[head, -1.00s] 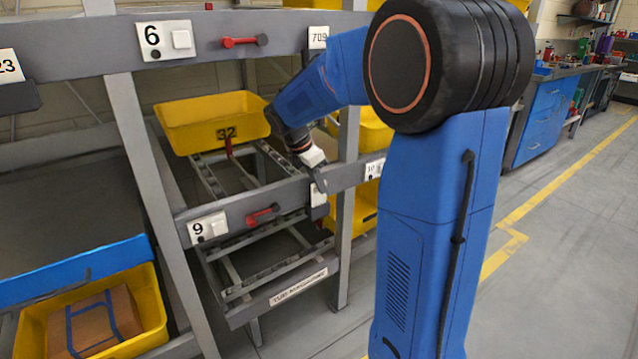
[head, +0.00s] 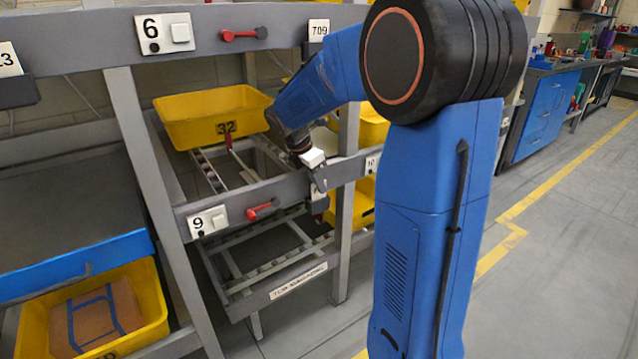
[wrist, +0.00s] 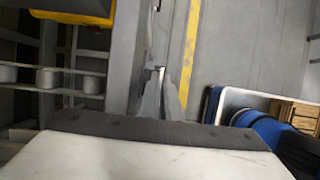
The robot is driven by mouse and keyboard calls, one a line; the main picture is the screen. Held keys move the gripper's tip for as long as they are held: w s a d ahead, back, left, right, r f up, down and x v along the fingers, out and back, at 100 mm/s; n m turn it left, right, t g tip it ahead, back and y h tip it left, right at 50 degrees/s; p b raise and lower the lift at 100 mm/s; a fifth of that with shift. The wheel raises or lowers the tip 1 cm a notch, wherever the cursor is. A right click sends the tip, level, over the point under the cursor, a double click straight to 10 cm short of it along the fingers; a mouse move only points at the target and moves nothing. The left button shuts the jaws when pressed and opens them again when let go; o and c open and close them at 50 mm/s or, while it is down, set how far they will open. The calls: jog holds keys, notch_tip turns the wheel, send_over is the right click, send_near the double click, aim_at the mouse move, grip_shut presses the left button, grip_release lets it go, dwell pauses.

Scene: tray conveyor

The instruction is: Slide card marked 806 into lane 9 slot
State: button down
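My gripper (head: 318,184) is at the front rail of lane 9, at the rail's right end beside the upright post. A small white card (head: 316,194) shows there, partly hidden behind the fingers, above a dark card holder (head: 318,207). I cannot read its number now, nor tell whether it sits in the holder or between the fingers. The lane 9 sign (head: 208,222) is at the left end of the same rail. In the wrist view the fingertips (wrist: 161,100) point at the rail's end, close together with a thin pale strip between them; their grip is unclear.
A yellow tote marked 32 (head: 214,117) stands on the lane behind the rail. A red lever (head: 262,208) sticks out of the rail left of my gripper. The card 709 (head: 318,30) is on the rail above. Open floor (head: 570,250) lies to the right.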

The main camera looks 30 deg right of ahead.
jog(key=shift+f, duration=0.55)
jog(key=c, duration=1.9)
grip_release()
jog(key=v, duration=1.2)
jog(key=s+a+f+m+t+y, duration=0.1)
jog(key=s+a+f+m, duration=0.1)
jog(key=s+m, duration=0.4)
jog(key=s+a+f+m+t+y, duration=0.2)
jog(key=s+a+m, duration=0.3)
jog(key=s, duration=0.9)
jog(key=s+a+f+m+t+y, duration=0.1)
jog(key=s+a+f+m, duration=0.3)
jog(key=s+m, duration=0.3)
jog(key=shift+s+f+t+y, duration=0.1)
jog(key=shift+s+t+y, duration=0.2)
jog(key=shift+s, duration=1.25)
